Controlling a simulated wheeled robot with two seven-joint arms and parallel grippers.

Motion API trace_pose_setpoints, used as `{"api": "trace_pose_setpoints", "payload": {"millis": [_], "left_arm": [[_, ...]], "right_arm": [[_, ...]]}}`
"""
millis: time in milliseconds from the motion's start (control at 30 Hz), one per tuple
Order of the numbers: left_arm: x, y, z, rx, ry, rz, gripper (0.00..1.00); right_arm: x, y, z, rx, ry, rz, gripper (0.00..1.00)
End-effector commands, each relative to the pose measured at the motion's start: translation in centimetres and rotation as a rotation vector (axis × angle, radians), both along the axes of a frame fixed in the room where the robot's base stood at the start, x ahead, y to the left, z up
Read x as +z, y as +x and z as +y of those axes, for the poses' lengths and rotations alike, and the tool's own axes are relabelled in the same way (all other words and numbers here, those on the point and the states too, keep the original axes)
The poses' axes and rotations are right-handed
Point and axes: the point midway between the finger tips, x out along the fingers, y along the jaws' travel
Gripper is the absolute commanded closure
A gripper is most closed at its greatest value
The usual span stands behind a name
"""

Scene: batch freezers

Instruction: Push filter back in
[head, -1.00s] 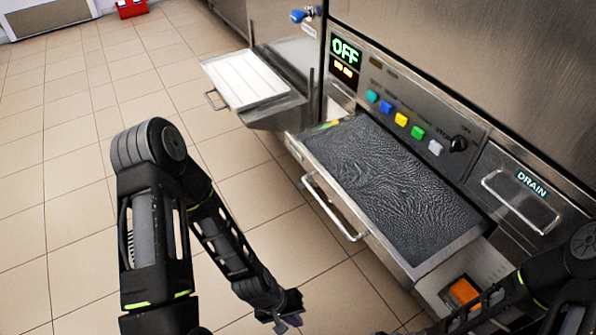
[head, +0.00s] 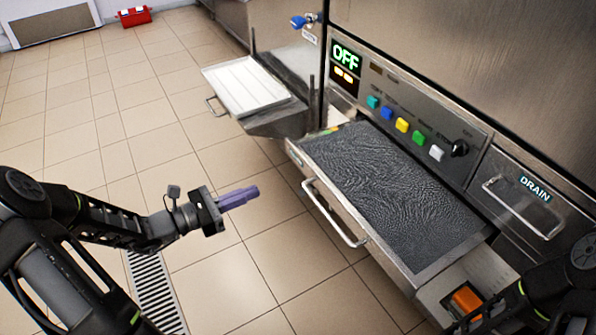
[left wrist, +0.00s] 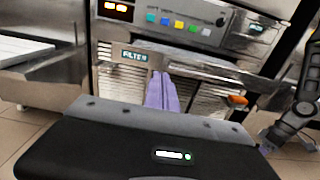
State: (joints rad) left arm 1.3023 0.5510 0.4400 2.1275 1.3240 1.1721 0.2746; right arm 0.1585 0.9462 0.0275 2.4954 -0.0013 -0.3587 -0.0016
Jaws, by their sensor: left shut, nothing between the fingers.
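The filter drawer (head: 395,195) is pulled out from the steel machine, its dark mesh facing up. Its bar handle (head: 333,214) runs along the front. In the left wrist view the drawer front (left wrist: 188,68) shows straight ahead, with a FILTER label at its left. My left gripper (head: 252,192) has purple fingers, shut and empty, pointing at the drawer front from the left, with a gap of open floor between. The fingers also show in the left wrist view (left wrist: 162,88).
A row of coloured buttons and a black knob (head: 460,148) sit above the drawer. A closed DRAIN drawer (head: 520,205) is to the right. Another pulled-out tray (head: 247,83) stands at the back left.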

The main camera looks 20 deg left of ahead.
Motion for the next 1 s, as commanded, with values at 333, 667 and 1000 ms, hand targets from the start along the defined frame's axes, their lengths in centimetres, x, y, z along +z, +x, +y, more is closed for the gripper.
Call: {"api": "trace_pose_setpoints", "payload": {"millis": [333, 667, 1000], "left_arm": [[0.5, 0.1, 0.1, 0.004, -0.020, -0.012, 1.00], [0.4, 1.8, -1.5, 0.000, -0.021, -0.013, 1.00], [0.3, 6.8, -5.7, -0.001, -0.019, -0.012, 1.00]], "right_arm": [[0.0, 0.0, 0.0, 0.000, 0.000, 0.000, 0.30], [-0.5, 0.0, 0.0, 0.000, 0.000, 0.000, 0.30], [-1.9, 0.0, 0.0, -0.001, 0.000, 0.000, 0.30]]}}
